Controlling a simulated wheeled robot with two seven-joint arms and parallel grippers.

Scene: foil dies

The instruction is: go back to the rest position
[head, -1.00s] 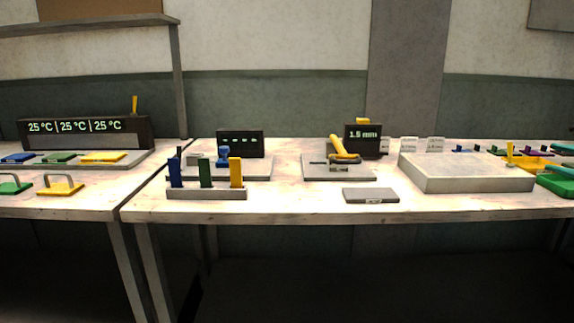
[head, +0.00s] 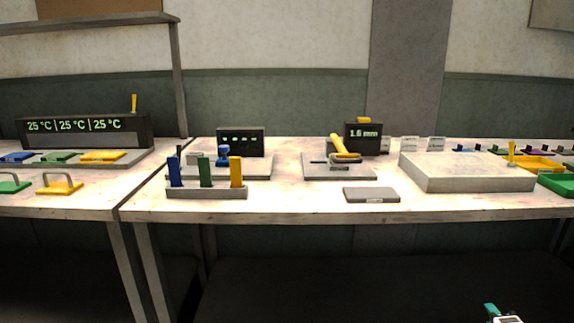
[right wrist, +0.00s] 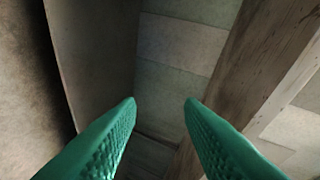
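The tip of my right gripper (head: 492,311) shows at the bottom right edge of the head view, in front of and below the table edge. In the right wrist view my right gripper (right wrist: 161,103) has its two teal fingers wide apart with nothing between them. Behind them are grey panels and a brown beam. My left gripper is in neither view.
The table (head: 290,206) carries a holder (head: 206,193) with blue, green and yellow upright pieces, a device with a yellow lever (head: 344,148), a flat grey plate (head: 371,195) and a pale block (head: 466,175). A second table (head: 100,202) stands left. The space below the tables looks clear.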

